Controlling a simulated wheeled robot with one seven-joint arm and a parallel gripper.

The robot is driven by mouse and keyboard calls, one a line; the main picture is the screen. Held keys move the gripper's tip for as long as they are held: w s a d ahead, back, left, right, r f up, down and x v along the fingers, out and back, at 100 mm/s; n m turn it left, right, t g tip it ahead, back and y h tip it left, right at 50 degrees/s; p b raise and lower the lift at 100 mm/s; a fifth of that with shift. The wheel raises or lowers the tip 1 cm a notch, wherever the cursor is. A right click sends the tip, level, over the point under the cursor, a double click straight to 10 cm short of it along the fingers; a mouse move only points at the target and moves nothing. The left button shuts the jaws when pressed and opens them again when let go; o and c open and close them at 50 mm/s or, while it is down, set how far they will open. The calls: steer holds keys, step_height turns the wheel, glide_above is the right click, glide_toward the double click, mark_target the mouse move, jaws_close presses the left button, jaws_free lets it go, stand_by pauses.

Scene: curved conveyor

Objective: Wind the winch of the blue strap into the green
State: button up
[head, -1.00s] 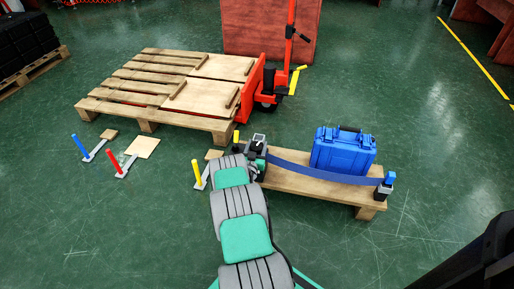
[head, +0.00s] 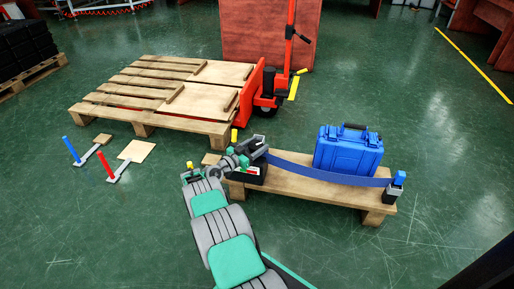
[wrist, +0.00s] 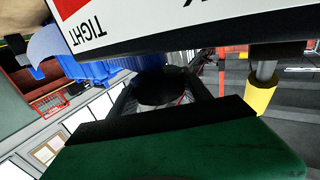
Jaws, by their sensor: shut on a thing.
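The blue strap (head: 320,172) runs over the low wooden bench (head: 300,189) from the winch (head: 251,143) at its left end to a black post with a blue top (head: 398,180) at its right end. A black box with a red and white label (head: 247,171) sits below the winch. In the wrist view the label (wrist: 185,22) is close, with red and the word TIGHT; its pointer and any green zone do not show. My gripper (head: 243,151) is at the winch, shut on a dark round part (wrist: 160,88), seemingly the winch handle.
A blue case (head: 348,150) stands on the bench near the strap. A yellow grip (head: 234,135) stands up beside the winch. A pallet (head: 150,110) and red pallet jack (head: 262,85) are behind. Red (head: 109,167) and blue (head: 71,148) levers stand at left.

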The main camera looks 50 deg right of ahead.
mark_target(251, 149)
stand_by(0.4)
steer(key=o, duration=1.4)
steer(key=shift+c, duration=0.2)
steer(key=a+p, duration=0.1)
steer(key=a, duration=0.4)
steer(key=w+a+p, duration=0.1)
steer(key=a, duration=0.1)
steer(key=shift+a+p, duration=0.3)
steer(key=shift+w, duration=0.1)
